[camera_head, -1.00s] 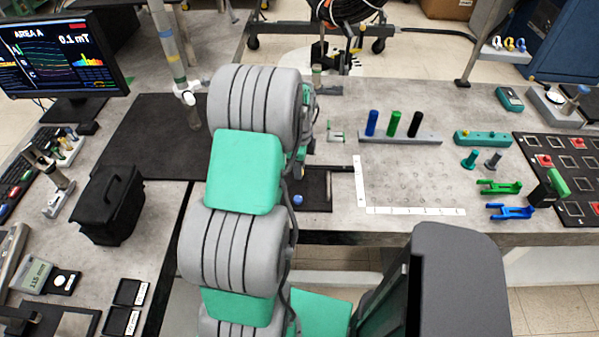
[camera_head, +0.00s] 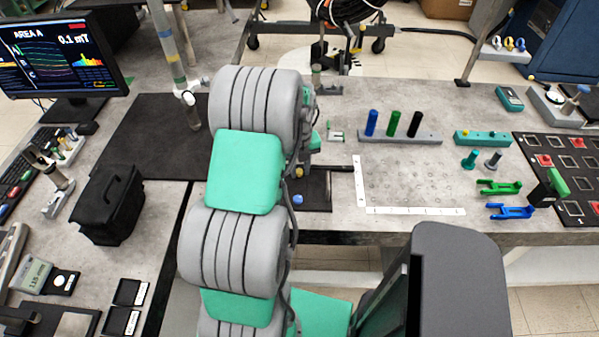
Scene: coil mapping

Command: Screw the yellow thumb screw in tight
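I cannot make out a yellow thumb screw with certainty. A small yellow spot (camera_head: 531,78) shows by the grey device at the far right. Another tiny yellow spot shows on the teal block (camera_head: 483,139) at the right of the bench. My own arm fills the middle of the head view. A grey and teal part of it shows past the right edge of its links. My gripper's fingers are hidden behind these links, so I cannot see what they touch or hold.
A grey rack (camera_head: 412,138) with blue, green and black handles stands at the back of the bench. Green (camera_head: 498,187) and blue (camera_head: 510,212) forks lie at the right. A black case (camera_head: 110,205) stands at the left. The perforated area (camera_head: 405,185) inside the white rulers is clear.

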